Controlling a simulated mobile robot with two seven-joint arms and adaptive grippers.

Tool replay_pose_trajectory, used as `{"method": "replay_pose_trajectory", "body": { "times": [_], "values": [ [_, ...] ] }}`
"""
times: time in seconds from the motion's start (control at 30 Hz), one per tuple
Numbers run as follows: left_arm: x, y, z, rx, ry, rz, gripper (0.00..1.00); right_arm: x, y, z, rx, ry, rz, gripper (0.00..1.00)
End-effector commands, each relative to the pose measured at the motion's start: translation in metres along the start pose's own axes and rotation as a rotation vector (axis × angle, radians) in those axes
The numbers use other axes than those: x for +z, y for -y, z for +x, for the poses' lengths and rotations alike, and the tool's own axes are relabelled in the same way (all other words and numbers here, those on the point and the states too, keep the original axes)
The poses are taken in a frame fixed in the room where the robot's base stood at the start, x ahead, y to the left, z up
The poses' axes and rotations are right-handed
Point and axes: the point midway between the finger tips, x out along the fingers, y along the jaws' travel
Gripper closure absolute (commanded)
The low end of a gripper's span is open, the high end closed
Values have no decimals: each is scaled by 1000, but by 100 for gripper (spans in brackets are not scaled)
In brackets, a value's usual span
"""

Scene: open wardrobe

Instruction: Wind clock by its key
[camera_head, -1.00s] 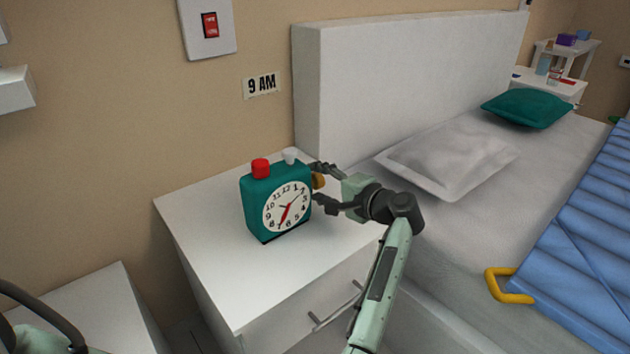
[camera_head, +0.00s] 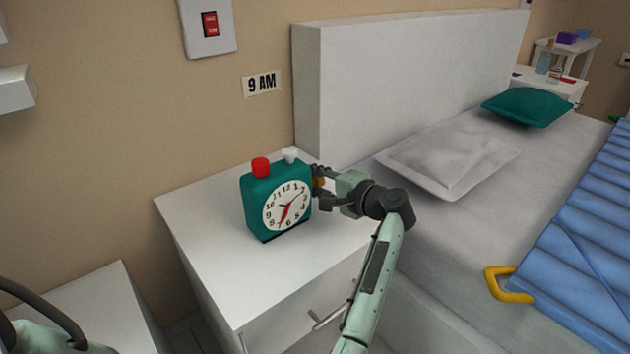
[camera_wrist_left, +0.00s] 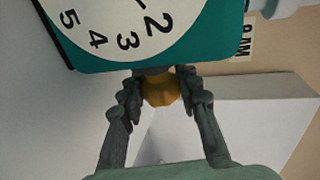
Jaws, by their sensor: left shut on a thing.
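A teal square alarm clock (camera_head: 259,222) stands upright on the white bedside cabinet (camera_head: 262,280). It has a white dial with black numerals, and its red hand points down near 6 and 7. Red and white knobs sit on its top. A gold key (camera_wrist_left: 161,90) sticks out of its side beside the 3; in the head view the key (camera_head: 318,184) is partly hidden by fingers. My left gripper (camera_head: 320,187) is at that side, shut on the key, with a finger on each side of it in the left wrist view (camera_wrist_left: 163,85). My right gripper is not in view.
A "9 AM" sign (camera_head: 261,83) and a red switch (camera_head: 210,24) are on the wall. A bed with a white headboard (camera_head: 400,85), pillows and a blue cover (camera_head: 580,220) stands to the right. The cabinet top in front of the clock is clear.

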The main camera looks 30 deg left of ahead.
Motion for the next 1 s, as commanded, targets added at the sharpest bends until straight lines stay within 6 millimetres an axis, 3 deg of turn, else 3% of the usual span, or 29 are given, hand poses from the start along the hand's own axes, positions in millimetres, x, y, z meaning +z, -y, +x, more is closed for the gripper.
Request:
{"method": "replay_pose_trajectory", "body": {
  "times": [0.37, 0.7, 1.0],
  "values": [
    [0, 2, -1, 160, 0, -4, 97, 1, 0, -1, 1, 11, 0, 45],
    [0, 3, 0, 413, -1, -3, 97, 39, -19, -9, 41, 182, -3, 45],
    [0, 1, 0, 567, 0, -1, 97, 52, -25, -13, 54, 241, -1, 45]
  ]
}}
